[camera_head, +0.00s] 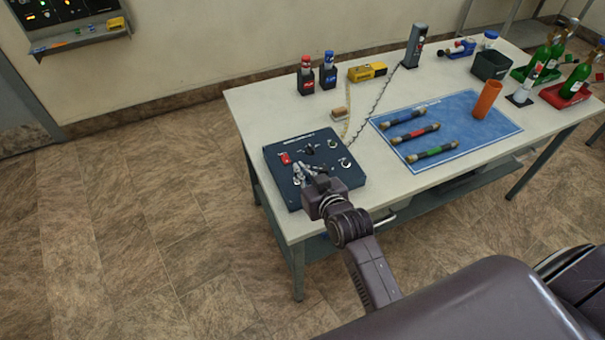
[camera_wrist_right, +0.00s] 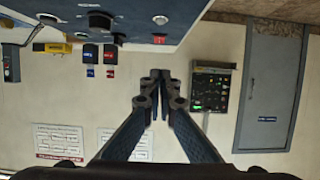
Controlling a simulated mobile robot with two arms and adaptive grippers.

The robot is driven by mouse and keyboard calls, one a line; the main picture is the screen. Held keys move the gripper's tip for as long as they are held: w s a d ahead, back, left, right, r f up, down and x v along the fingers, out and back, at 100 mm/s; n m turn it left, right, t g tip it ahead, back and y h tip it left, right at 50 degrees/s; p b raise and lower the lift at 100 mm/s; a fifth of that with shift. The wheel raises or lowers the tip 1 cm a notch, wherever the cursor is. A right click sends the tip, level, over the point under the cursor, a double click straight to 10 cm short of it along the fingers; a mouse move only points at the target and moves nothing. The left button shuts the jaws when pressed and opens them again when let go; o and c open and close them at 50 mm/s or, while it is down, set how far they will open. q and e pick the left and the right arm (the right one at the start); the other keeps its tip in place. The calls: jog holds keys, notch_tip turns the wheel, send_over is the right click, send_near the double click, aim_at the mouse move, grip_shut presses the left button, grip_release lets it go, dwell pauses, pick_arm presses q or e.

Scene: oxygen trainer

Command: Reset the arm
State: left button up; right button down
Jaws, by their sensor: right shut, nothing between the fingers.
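My right arm reaches in from the lower right in the head view. Its gripper (camera_head: 300,171) is over the front part of a dark blue control box (camera_head: 357,178) on the table; I cannot tell whether it touches it. The box carries a red switch (camera_head: 285,158), a black knob and a round dial. In the wrist view the gripper's fingers (camera_wrist_right: 158,82) are together with nothing between them, and the box (camera_wrist_right: 140,10) shows along the top of the upside-down picture. My left gripper is not in view.
The table (camera_head: 250,110) holds a blue mat (camera_head: 385,148) with several coloured tubes, an orange cup (camera_head: 487,99), a yellow device (camera_head: 367,71) and green bottles (camera_head: 541,60). A coiled cord crosses behind the box. A lit wall panel (camera_head: 70,22) hangs at upper left. Floor at left is clear.

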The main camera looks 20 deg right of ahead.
jog(key=shift+s+r, duration=0.15)
jog(key=shift+s, duration=0.4)
jog(key=shift+s, duration=0.1)
